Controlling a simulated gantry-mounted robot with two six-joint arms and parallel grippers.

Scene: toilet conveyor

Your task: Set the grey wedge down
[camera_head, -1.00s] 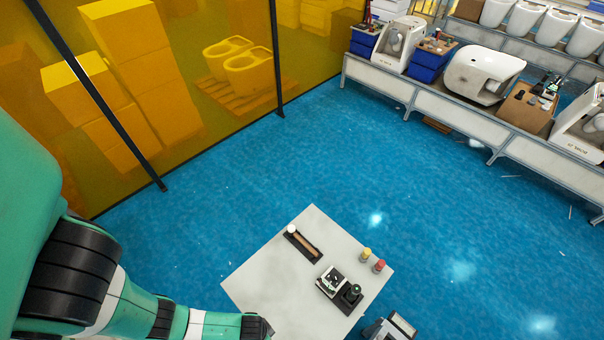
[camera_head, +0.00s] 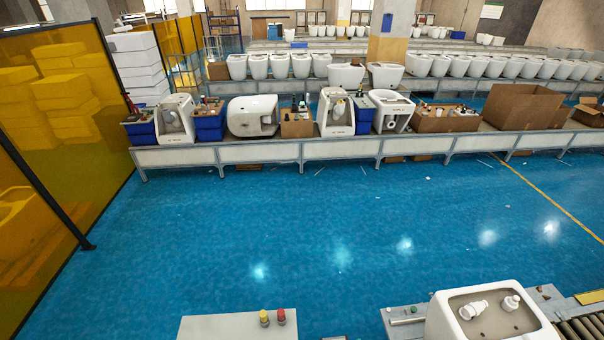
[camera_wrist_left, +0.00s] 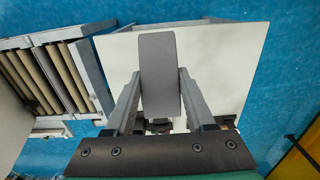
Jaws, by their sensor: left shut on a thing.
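The grey wedge (camera_wrist_left: 159,65) shows in the left wrist view as a dark grey block with rounded corners. My left gripper (camera_wrist_left: 160,88) is shut on it, one finger on each side. Behind the wedge is a pale tabletop (camera_wrist_left: 222,65); I cannot tell how far the wedge is from it. In the head view neither gripper shows, and the wedge is out of view.
A white toilet part (camera_head: 480,312) is at the lower right. A roller conveyor (camera_wrist_left: 45,80) lies left in the wrist view.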

